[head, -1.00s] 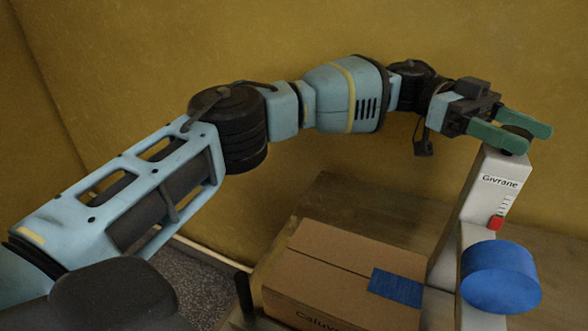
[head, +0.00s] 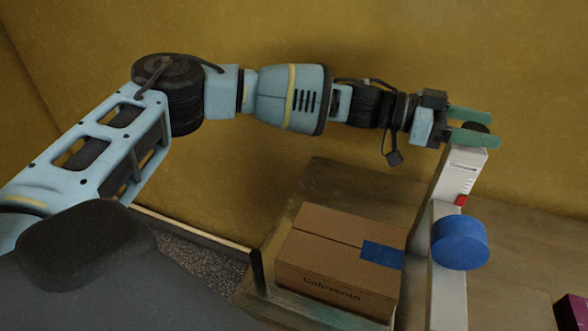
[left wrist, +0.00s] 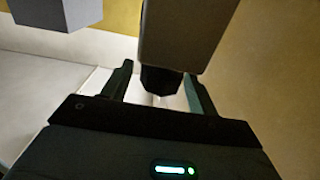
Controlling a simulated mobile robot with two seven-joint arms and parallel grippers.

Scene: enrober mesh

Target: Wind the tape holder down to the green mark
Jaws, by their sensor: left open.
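A pale column (head: 465,160) stands on the table at the right, with a dark knob (head: 477,128) on its top. Its front has a small scale with a red pointer (head: 460,200) near the lower end. A blue tape roll (head: 460,242) sits on the holder below. I cannot make out a green mark. My left gripper (head: 486,126) is open at the column's top, its green fingers on either side of the knob. In the left wrist view the knob (left wrist: 160,79) lies between the fingers, apparently with gaps. My right gripper is not in view.
A cardboard box (head: 325,280) with a blue patch stands on the table left of the column. A magenta object (head: 572,312) is at the lower right edge. The yellow wall is behind; the wooden table (head: 530,240) is clear right of the column.

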